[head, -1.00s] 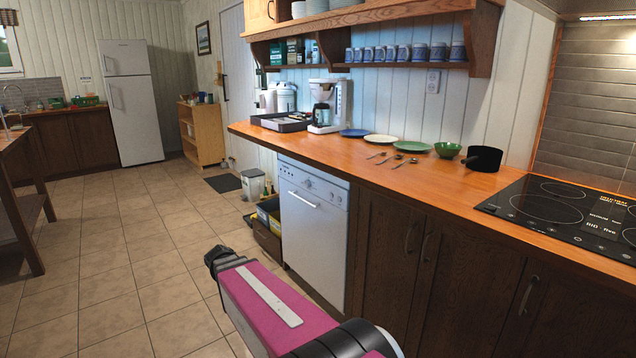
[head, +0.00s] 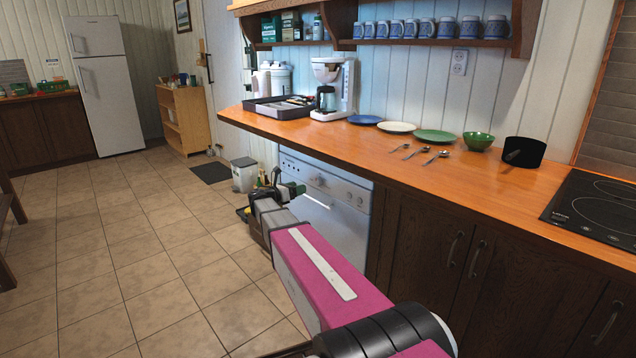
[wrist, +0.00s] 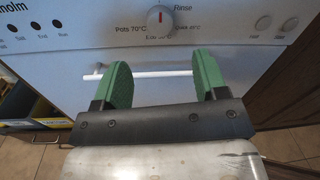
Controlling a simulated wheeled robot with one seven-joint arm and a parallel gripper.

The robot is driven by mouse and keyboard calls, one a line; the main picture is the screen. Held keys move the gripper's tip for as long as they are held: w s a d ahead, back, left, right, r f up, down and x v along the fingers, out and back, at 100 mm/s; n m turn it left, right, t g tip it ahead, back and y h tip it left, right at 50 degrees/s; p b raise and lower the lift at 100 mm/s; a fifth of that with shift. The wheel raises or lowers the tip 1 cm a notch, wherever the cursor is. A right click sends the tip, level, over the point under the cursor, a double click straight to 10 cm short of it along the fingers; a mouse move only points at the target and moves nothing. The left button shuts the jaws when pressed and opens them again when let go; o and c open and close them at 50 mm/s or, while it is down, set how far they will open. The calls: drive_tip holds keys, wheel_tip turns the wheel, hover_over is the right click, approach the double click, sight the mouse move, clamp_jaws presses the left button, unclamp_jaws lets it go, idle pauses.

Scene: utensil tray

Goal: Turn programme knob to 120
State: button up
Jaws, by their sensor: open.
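The white dishwasher (head: 345,235) stands under the wooden counter. Its round programme knob (wrist: 160,17) shows at the top of the wrist view, with a red mark pointing up. Labels "Rinse" and "Pots 70°C" are printed beside the knob; no "120" is legible. In the head view the small knob (head: 318,180) sits on the dishwasher's top panel. My gripper (wrist: 162,75) has two green fingers, open and empty, below the knob and in front of the white door handle (wrist: 150,73).
Buttons (wrist: 275,23) lie right of the knob and indicator lights (wrist: 37,25) left. The counter edge (head: 300,132) overhangs the dishwasher. A crate with tools (head: 256,210) stands at its left side. The tiled floor (head: 130,260) on the left is clear.

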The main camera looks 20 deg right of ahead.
sight(316, 181)
drive_tip(key=x, duration=0.9)
drive_tip(key=shift+d, duration=0.15)
drive_tip(key=c, duration=0.9)
